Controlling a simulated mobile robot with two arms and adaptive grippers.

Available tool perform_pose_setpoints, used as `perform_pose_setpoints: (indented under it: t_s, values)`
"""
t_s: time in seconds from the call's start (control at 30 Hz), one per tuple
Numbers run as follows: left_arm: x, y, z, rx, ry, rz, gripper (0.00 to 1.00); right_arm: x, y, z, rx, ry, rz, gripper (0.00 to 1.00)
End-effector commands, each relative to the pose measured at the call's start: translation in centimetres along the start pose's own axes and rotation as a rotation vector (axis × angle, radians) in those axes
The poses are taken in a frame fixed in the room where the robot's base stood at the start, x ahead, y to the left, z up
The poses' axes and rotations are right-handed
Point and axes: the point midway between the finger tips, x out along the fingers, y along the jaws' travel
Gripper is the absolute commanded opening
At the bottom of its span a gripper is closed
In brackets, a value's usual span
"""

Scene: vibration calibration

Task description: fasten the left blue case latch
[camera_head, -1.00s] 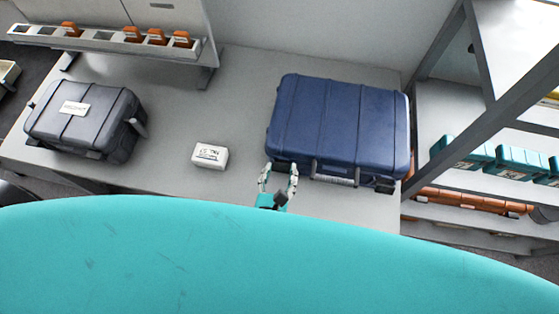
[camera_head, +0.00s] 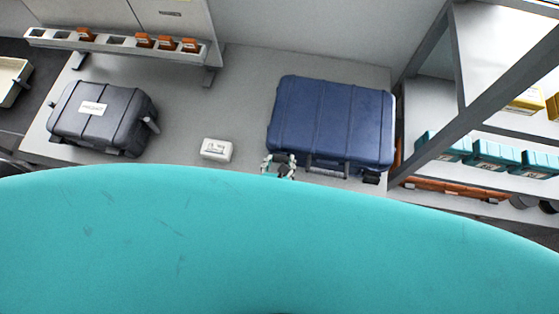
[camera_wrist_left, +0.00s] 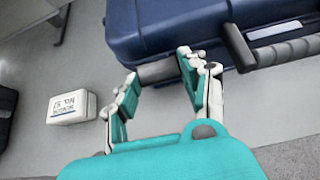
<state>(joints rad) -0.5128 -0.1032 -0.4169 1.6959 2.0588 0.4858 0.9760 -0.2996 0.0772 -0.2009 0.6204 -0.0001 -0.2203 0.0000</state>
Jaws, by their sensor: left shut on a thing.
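The blue case (camera_head: 331,118) lies closed on the table, and its front edge also shows in the left wrist view (camera_wrist_left: 180,22). My left gripper (camera_head: 279,160) is at the front left of the case. In the left wrist view my left gripper (camera_wrist_left: 158,76) has its fingers on both sides of a dark grey latch piece (camera_wrist_left: 157,71) at the case's front edge and is shut on it. The latch piece is partly hidden by the fingers. I cannot tell whether it is fastened. My right gripper is not in view.
The case handle (camera_wrist_left: 290,48) is just right of my gripper. A white labelled box (camera_head: 216,150) stands to the left, with bare table between. A grey case (camera_head: 102,118) lies farther left. A shelf rack (camera_head: 470,110) stands close on the right.

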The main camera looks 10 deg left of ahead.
Motion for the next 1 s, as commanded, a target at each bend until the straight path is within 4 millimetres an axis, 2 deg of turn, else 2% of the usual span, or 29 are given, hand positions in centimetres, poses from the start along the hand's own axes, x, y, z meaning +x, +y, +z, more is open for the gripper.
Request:
perform_pose_setpoints:
  t_s: [0.23,0.27,0.4,0.77,0.87,1.0]
  values:
    - [0.0,0.0,-0.1,0.002,0.002,0.001,0.12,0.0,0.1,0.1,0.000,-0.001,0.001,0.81]
    - [0.0,0.0,-0.1,0.002,0.002,0.001,0.47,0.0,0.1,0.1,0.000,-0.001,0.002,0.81]
    - [0.0,0.0,-0.1,0.002,0.001,0.001,0.66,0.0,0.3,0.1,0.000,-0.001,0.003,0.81]
    - [-0.5,0.0,-0.1,0.001,0.001,0.000,0.67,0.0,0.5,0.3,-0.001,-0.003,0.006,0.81]
    - [-1.8,0.0,-0.2,0.002,0.001,-0.001,0.67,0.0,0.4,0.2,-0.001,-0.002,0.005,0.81]
    - [-4.8,0.0,-0.2,0.001,0.003,-0.001,0.67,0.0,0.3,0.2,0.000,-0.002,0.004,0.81]
